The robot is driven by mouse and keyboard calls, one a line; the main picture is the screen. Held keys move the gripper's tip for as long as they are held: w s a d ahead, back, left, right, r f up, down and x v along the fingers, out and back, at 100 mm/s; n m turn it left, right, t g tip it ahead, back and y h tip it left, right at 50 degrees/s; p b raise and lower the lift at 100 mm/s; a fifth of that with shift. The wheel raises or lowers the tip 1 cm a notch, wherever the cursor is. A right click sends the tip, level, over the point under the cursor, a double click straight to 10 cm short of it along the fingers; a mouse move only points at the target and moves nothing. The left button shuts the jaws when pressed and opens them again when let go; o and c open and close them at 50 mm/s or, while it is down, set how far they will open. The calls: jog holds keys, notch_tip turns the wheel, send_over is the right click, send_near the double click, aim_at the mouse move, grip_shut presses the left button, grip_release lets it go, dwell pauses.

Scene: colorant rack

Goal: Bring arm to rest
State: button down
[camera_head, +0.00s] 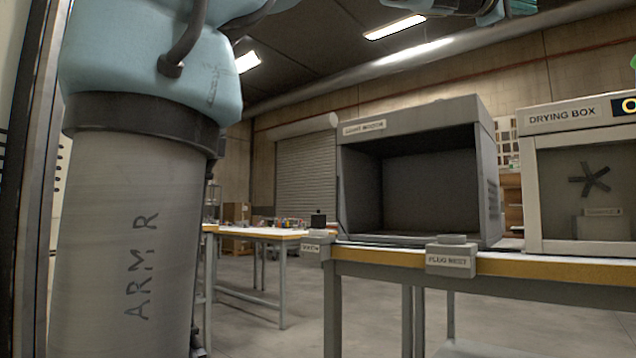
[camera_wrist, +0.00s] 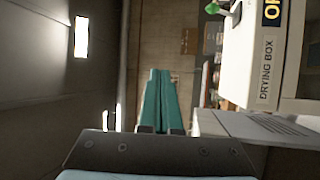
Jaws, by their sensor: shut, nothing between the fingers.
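My gripper (camera_wrist: 159,80) shows in the wrist view as two teal fingers lying side by side, shut with nothing between them. It points at the far wall and is clear of all objects. The wrist view is turned on its side. In the head view my arm's large upright link fills the left, and a dark and teal part of my arm shows at the top edge, cut off by the frame.
A grey open-fronted booth (camera_head: 485,150) and a drying box (camera_head: 560,118) stand on a yellow-edged table (camera_head: 385,257). The drying box (camera_wrist: 265,70) also shows in the wrist view. A second table (camera_head: 250,233) with small items stands farther back. Floor between them is clear.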

jog(key=w+a+f+t+y, duration=0.1)
jog(key=w+a+f+y, duration=0.2)
jog(key=w+f, duration=0.5)
jog(key=w+a+f+y, duration=0.3)
jog(key=w+f, duration=0.1)
jog(key=f, duration=0.8)
jog(key=w+a+f+t+y, duration=0.1)
jog(key=w+a+f+y, duration=0.2)
jog(key=w+f, duration=0.5)
jog(key=a+f+m+g+y, duration=0.1)
jog(key=a+f+y, duration=0.1)
jog(key=a+f, duration=0.6)
jog(key=a+f+g+y, duration=0.1)
jog(key=a+f+y, duration=0.3)
jog(key=f, duration=0.9)
jog(key=s+a+f+m+g+y, duration=0.2)
jog(key=s+a+f+g, duration=0.1)
jog(key=s+a+f, duration=0.65)
jog(key=s+a+f+m+g+y, duration=0.15)
jog(key=s+a+f, duration=0.45)
jog(key=a+f, duration=0.65)
notch_tip(320, 180, down, 8)
jog(key=s+g+b, duration=0.2)
jog(key=b, duration=0.5)
notch_tip(320, 180, up, 38)
jog(key=p, duration=3.8)
jog(key=shift+d+p, duration=0.2)
jog(key=shift+p, duration=0.2)
